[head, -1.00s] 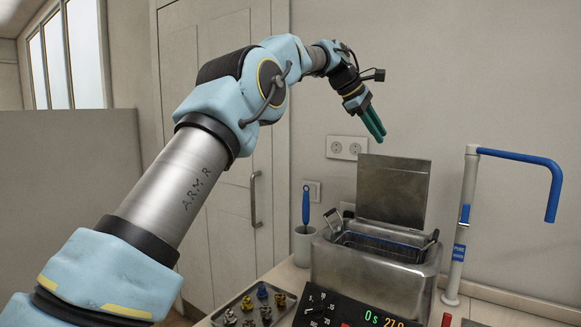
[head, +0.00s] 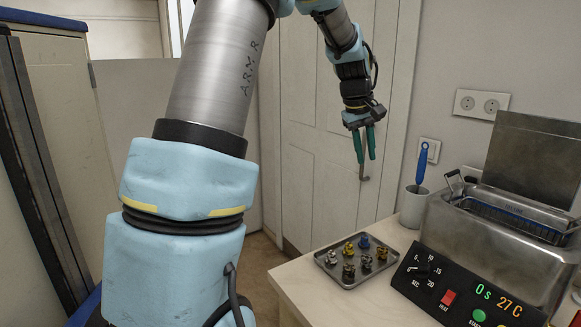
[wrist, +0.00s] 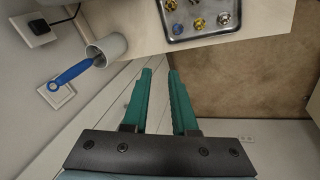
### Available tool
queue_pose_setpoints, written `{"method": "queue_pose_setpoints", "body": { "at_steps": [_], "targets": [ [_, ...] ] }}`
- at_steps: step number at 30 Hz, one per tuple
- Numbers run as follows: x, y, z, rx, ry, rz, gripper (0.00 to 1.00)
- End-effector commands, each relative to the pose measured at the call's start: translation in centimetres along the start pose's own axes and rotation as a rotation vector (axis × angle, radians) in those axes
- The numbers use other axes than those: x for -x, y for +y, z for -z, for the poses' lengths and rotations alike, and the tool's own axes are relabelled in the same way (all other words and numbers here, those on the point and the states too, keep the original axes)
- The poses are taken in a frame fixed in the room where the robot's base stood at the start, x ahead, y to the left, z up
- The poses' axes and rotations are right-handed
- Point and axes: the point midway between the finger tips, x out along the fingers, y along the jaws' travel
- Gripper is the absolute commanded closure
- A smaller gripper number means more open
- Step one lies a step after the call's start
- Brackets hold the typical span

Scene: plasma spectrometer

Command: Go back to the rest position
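My gripper (head: 364,146) hangs pointing down in the air in front of the door, above and behind the small metal tray in the head view. Its two green fingers are apart with nothing between them. In the wrist view the fingers (wrist: 158,98) also show a clear gap, with the door panels and floor beyond. My arm reaches up from the left and bends down to the gripper.
A metal tray (head: 379,273) with several small metal parts lies on the counter (head: 300,288). A mug (head: 412,208) with a blue brush, a metal bath (head: 470,240) with raised lid, and a control panel (head: 455,302) stand to the right. Air left of the counter is free.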

Motion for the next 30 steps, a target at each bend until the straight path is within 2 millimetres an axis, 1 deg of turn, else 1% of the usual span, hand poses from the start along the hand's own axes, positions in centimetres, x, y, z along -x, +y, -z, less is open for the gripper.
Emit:
{"method": "queue_pose_setpoints", "body": {
  "at_steps": [1,2,3,5,6,8,9,11,12,15,18,21,24,30],
  "targets": [
    [-0.3,-3.3,-0.4,-0.017,0.006,0.028,0.74],
    [-0.6,-5.0,-0.7,-0.031,0.01,0.043,0.74],
    [-0.8,-7.3,-1.2,-0.051,0.012,0.063,0.74],
    [-1.1,-10.7,-2.1,-0.08,0.015,0.092,0.74],
    [-1.2,-12.9,-2.9,-0.099,0.014,0.11,0.74],
    [-1.5,-16.1,-4.2,-0.129,0.012,0.137,0.74],
    [-1.6,-18.2,-5.2,-0.149,0.007,0.154,0.74],
    [-1.8,-21.2,-6.9,-0.178,0.0,0.177,0.74],
    [-1.9,-23.1,-8.1,-0.196,-0.005,0.191,0.74],
    [-2.1,-26.8,-11.0,-0.239,-0.022,0.217,0.74],
    [-2.2,-29.3,-13.3,-0.272,-0.037,0.234,0.74],
    [-2.3,-30.7,-14.8,-0.292,-0.046,0.242,0.74],
    [-2.3,-31.2,-15.4,-0.301,-0.05,0.245,0.74],
    [-2.3,-31.3,-15.4,-0.302,-0.051,0.246,0.74]
  ]
}}
